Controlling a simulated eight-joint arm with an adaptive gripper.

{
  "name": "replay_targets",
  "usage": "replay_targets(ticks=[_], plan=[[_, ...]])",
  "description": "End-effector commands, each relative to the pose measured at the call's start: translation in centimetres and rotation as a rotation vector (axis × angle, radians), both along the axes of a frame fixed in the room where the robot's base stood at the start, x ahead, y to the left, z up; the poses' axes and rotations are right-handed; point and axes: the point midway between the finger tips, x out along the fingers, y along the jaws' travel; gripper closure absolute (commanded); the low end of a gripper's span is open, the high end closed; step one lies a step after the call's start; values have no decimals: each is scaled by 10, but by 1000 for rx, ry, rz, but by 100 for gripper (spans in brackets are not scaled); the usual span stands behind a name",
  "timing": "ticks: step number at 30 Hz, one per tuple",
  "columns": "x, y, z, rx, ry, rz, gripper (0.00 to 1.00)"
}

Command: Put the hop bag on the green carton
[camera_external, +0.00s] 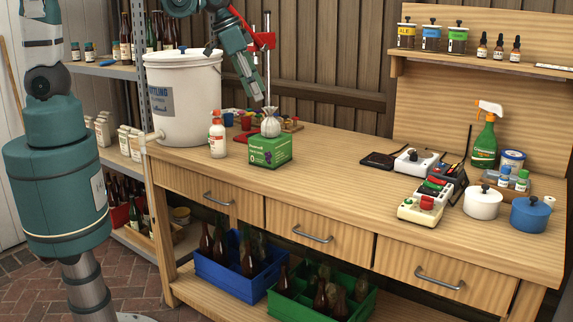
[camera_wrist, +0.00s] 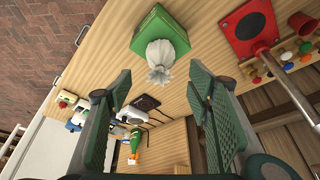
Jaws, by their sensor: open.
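The hop bag (camera_external: 270,126), a small pale grey sack with a tied neck, sits upright on top of the green carton (camera_external: 270,152) near the table's front left. In the wrist view the bag (camera_wrist: 160,56) shows against the carton (camera_wrist: 152,28), above the gap between my fingers. My gripper (camera_external: 258,96) is just above the bag, pointing down. In the wrist view my gripper (camera_wrist: 160,88) has its two fingers wide apart with nothing between them. Whether a fingertip touches the bag's neck cannot be told in the outside view.
A white bucket (camera_external: 185,105) and a white bottle with a red top (camera_external: 217,138) stand left of the carton. A red-based stand (camera_wrist: 248,30) and colored pegs (camera_wrist: 288,56) are close behind. The tabletop (camera_external: 335,160) right of the carton is clear up to a black scale (camera_external: 378,160).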

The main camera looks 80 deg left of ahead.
Motion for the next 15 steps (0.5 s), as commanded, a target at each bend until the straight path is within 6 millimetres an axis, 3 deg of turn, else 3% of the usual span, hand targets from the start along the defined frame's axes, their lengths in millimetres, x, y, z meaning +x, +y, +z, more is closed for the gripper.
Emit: replay_targets(ticks=[15], plan=[[-6,-2,6,0,-6,0,49]])
